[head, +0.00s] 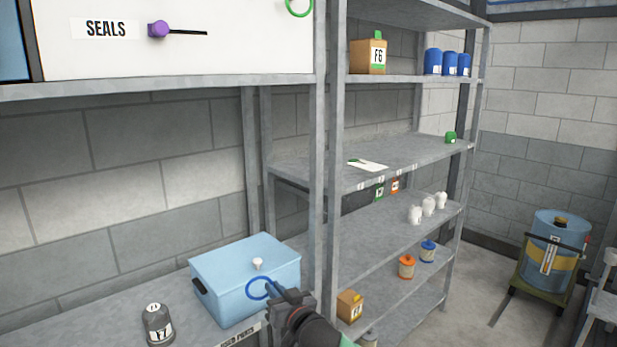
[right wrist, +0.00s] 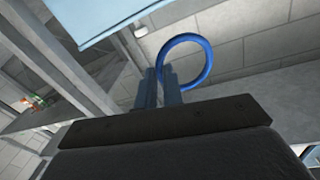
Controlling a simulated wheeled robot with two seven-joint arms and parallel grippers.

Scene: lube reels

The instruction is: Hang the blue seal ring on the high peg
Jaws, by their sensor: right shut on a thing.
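The blue seal ring (head: 249,287) is held in my right gripper (head: 277,293), in front of the light blue box low in the head view. In the right wrist view the ring (right wrist: 208,60) stands out beyond the tips of the shut fingers (right wrist: 158,82), gripped at its lower left edge. A dark peg (head: 188,32) with a purple knob (head: 159,29) at its left end is on the white board beside the SEALS label, empty and well above the ring. I cannot tell whether it is the high peg. My left gripper is not in view.
A green ring (head: 300,7) shows at the board's top right, cut off by the picture edge. A grey upright (head: 327,150) and shelf edge (head: 160,86) border the board.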

